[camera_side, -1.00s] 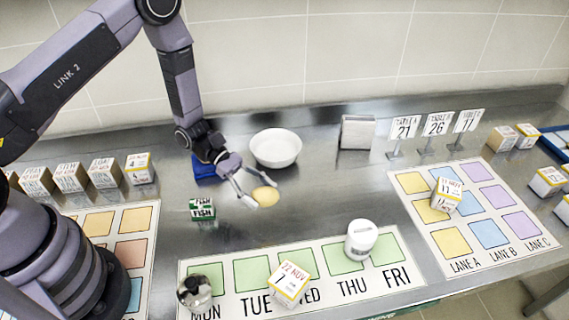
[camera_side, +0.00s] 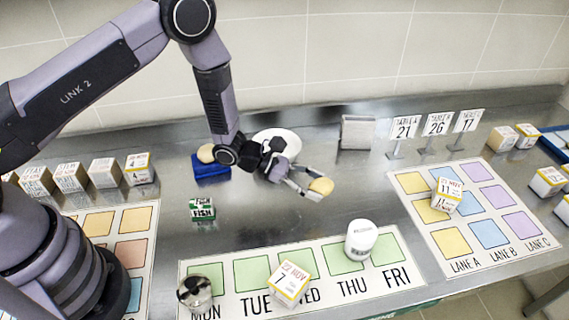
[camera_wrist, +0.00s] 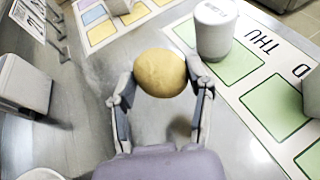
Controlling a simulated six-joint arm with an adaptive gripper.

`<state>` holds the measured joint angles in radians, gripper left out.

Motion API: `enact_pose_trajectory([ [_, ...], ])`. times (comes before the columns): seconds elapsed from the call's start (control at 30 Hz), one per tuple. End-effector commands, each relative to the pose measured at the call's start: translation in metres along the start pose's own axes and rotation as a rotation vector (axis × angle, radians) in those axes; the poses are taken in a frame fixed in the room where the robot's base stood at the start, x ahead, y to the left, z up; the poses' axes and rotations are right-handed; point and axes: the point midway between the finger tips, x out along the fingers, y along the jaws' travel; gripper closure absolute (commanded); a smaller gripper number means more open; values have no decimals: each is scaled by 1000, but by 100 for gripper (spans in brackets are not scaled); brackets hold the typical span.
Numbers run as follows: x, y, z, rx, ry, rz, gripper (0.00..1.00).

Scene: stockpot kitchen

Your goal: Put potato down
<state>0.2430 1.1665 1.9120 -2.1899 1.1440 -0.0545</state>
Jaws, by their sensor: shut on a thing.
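A tan, round potato (camera_side: 321,186) is between the fingertips of my gripper (camera_side: 306,186), which is shut on it. It also shows in the wrist view (camera_wrist: 160,72), pinched between both fingers (camera_wrist: 160,84). It appears to be a little above the bare steel counter, though the exact gap is hard to tell. It is right of the white bowl (camera_side: 290,140) and behind the white jar (camera_side: 361,238). A second tan, potato-like thing (camera_side: 206,152) rests on a blue block or tray (camera_side: 211,171) at the left, behind my arm.
The weekday mat (camera_side: 240,312) lies at the front, with a dated box (camera_side: 290,284) and the jar on it. The lane mat (camera_side: 455,262) is at right. A green-and-white fish box (camera_side: 202,209) stands left. A metal holder (camera_side: 357,132) stands behind. Bare steel surrounds the potato.

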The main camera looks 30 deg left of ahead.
Motion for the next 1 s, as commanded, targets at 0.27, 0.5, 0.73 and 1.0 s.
enact_pose_trajectory([
  [0.27, 38, 18, -28, -1, 2, -2, 84],
  [0.5, 54, 23, -51, -4, 4, -2, 85],
  [0.73, 59, 23, -62, -1, 2, -1, 85],
  [1.0, 60, 23, -65, -2, 3, -2, 85],
])
